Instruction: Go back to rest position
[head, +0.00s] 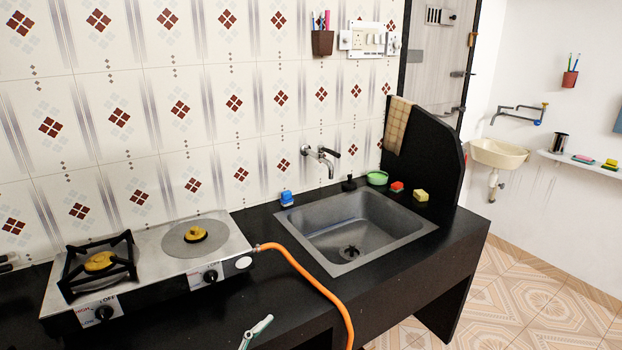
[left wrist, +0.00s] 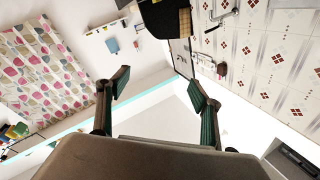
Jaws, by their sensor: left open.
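My left gripper (left wrist: 159,84) shows in the left wrist view with its two fingers spread wide apart. Nothing is between the fingers; only a pale surface shows behind them. My right gripper is in neither view. In the head view no whole arm of mine shows. A slim pale green and white piece (head: 256,331) shows at the bottom edge; I cannot tell what it is.
A two-burner stove (head: 150,262) stands on the black counter (head: 225,312), with an orange hose (head: 318,284) running from it. A sink (head: 349,270) lies to its right. A dark partition (head: 433,155) bounds the counter's right end. Tiled floor (head: 540,285) is open beyond.

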